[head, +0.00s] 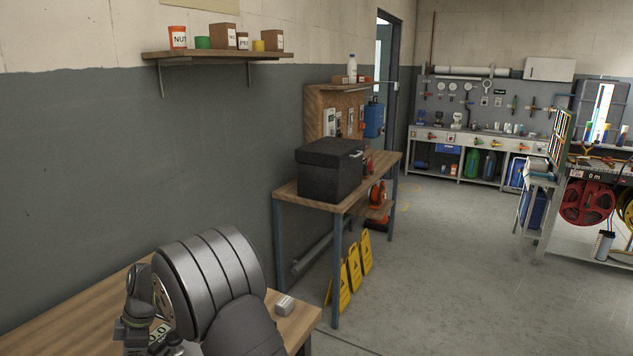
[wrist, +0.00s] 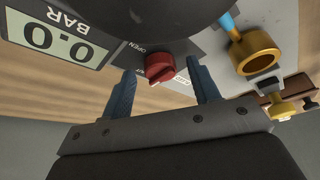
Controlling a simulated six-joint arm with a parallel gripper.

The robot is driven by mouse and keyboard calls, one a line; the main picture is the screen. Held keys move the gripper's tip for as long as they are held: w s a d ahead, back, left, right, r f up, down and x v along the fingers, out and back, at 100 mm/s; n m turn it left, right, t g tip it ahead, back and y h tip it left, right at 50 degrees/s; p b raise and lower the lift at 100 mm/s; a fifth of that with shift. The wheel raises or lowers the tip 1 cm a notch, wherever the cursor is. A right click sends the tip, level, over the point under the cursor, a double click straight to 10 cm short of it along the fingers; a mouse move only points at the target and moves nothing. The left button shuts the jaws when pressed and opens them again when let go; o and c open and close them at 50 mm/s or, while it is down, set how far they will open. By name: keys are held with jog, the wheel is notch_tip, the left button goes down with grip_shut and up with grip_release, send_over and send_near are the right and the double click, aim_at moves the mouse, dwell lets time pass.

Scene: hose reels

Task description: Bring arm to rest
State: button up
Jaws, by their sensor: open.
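In the wrist view my gripper (wrist: 161,68) is open, with its two blue-grey fingers apart. A small red knob (wrist: 157,66) shows between the fingertips, with a gap on each side of it; I cannot tell how far the tips are from it. The knob sits on a grey panel marked OPEN, beside a display (wrist: 60,36) that reads 0.0 BAR. In the head view my grey arm stands over the near wooden bench (head: 100,305) and hides the fingers. Part of the display (head: 158,332) shows beside the arm.
A brass fitting (wrist: 257,55) with a blue hose is right of the knob in the wrist view. A small white block (head: 285,305) lies on the bench. A black case (head: 329,170) stands on a second bench, with yellow signs (head: 354,268) beneath. Open floor lies to the right.

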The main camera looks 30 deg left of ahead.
jog(key=shift+s+f, duration=0.1)
jog(key=shift+f, duration=0.1)
jog(key=v, duration=1.7)
jog(key=x, duration=1.7)
jog(key=shift+f, duration=0.15)
jog(key=shift+s+r+m, duration=0.1)
jog(key=shift+r+m, duration=0.1)
jog(key=shift+m, duration=0.7)
jog(key=m+t, duration=0.1)
jog(key=m, duration=0.2)
jog(key=m+t+y, duration=0.1)
jog(key=m, duration=0.2)
jog(key=shift+s+d+m+t+y, duration=0.2)
jog(key=shift+m+t+y, duration=0.1)
jog(key=shift+s+m+t, duration=0.1)
jog(key=shift+m+t, duration=0.4)
jog(key=shift+m, duration=0.7)
jog(key=shift+s+m+t, duration=0.1)
jog(key=shift+m+t, duration=0.4)
jog(key=shift+m, duration=0.7)
jog(key=shift+s+m+t, duration=0.15)
jog(key=shift+m+t, duration=0.45)
jog(key=shift+m, duration=1.3)
jog(key=shift+a+m, duration=0.1)
jog(key=shift+m, duration=0.2)
